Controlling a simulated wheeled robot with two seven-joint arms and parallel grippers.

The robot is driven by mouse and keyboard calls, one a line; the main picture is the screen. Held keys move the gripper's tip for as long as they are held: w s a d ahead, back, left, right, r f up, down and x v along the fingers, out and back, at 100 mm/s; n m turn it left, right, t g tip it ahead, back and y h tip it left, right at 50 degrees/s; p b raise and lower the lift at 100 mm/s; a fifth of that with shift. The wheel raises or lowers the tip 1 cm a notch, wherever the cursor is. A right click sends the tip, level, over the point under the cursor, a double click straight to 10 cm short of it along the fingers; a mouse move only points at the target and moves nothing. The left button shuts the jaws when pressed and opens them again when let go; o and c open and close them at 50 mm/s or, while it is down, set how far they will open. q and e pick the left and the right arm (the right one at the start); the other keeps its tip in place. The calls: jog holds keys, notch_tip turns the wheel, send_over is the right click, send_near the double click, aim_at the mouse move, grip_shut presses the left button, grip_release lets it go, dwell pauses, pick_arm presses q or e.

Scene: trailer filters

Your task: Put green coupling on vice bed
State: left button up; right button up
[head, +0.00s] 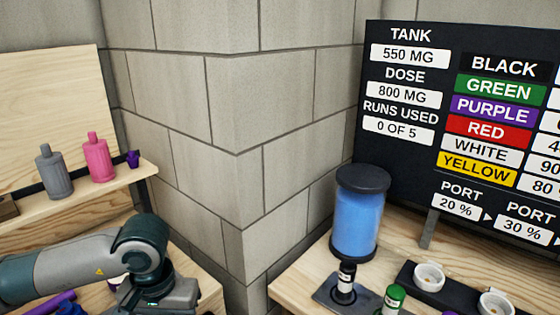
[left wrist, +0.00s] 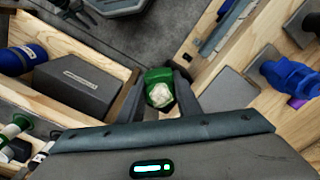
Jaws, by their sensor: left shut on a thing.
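My left gripper (left wrist: 160,90) is shut on a green coupling (left wrist: 157,76), seen in the left wrist view. The coupling has a pale, whitish end facing the camera and sits between the two dark fingers. In the head view my left arm enters from the lower left, and its gripper and the coupling cannot be made out there. I cannot identify the vice bed with certainty in either view. My right gripper is in neither view.
A blue tank (head: 357,222), a green-capped vial (head: 393,298) and a tray of cups (head: 428,277) stand at right. A shelf (head: 118,180) at left holds grey (head: 54,173) and pink (head: 98,160) bottles. The wrist view shows a dark box (left wrist: 80,84) and blue part (left wrist: 288,73).

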pick_arm(q)
jog(key=s+f, duration=0.4)
jog(key=f, duration=1.1)
